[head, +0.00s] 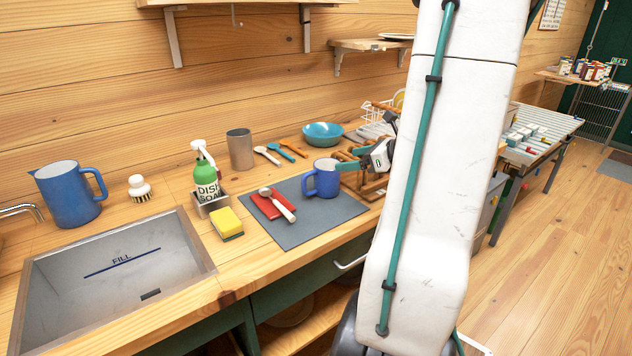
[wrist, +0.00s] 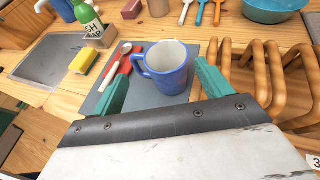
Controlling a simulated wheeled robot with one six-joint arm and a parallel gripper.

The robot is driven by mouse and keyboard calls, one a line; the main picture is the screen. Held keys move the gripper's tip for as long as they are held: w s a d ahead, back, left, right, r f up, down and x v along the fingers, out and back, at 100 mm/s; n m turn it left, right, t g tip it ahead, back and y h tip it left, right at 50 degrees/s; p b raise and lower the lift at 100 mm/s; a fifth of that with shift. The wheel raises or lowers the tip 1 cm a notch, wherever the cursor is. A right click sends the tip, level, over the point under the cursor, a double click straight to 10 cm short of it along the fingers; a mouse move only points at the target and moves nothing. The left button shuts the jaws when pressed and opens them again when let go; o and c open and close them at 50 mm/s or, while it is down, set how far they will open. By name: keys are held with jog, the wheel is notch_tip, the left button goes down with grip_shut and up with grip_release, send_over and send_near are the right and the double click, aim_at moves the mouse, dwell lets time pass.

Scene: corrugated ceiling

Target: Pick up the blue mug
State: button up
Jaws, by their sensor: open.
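The blue mug (head: 322,180) stands upright on a grey mat (head: 297,231), with its handle toward the left in the head view. In the wrist view the mug (wrist: 168,80) sits between and slightly beyond the two green fingers of my gripper (wrist: 160,88). The mug's pale inside shows as empty. My gripper (head: 346,160) comes in from the right in the head view and is open. One finger is near the mug's right side; whether it touches the mug I cannot tell. The far finger is hidden in the head view.
A red item and a white spoon (head: 283,206) lie left of the mug. A yellow sponge (head: 227,223), a green soap bottle (head: 207,180) and a sink (head: 120,268) are further left. A wooden rack (wrist: 265,75) stands close on the right. A teal bowl (head: 323,134) is behind.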

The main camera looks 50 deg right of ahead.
aim_at(317, 164)
jog(key=x, duration=0.5)
jog(key=d+x, duration=0.1)
jog(key=x, duration=0.1)
jog(key=shift+w+f, duration=0.15)
jog(key=shift+f, duration=0.25)
jog(key=shift+c, duration=0.4)
jog(key=c, duration=1.3)
jog(key=shift+c, duration=0.2)
jog(key=shift+r, duration=0.1)
